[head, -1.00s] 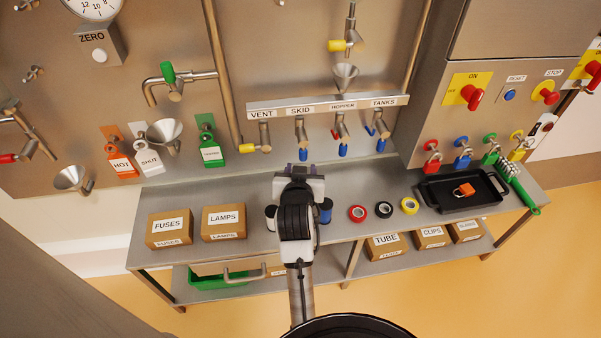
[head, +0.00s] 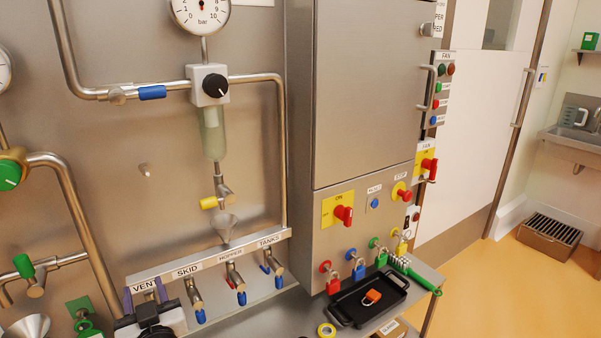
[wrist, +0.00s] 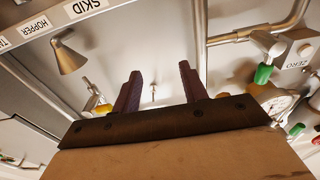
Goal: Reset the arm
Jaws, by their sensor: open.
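My gripper (head: 148,292) shows at the bottom left of the head view, in front of the panel near the VENT label. Its arm runs out of the picture below. In the wrist view, its two dark purple fingers (wrist: 160,88) stand apart with nothing between them. They point toward the steel panel (wrist: 180,62), apart from any valve as far as I can tell.
A labelled valve rail (head: 212,257) is close to my gripper. Open floor (head: 500,290) lies at the right.

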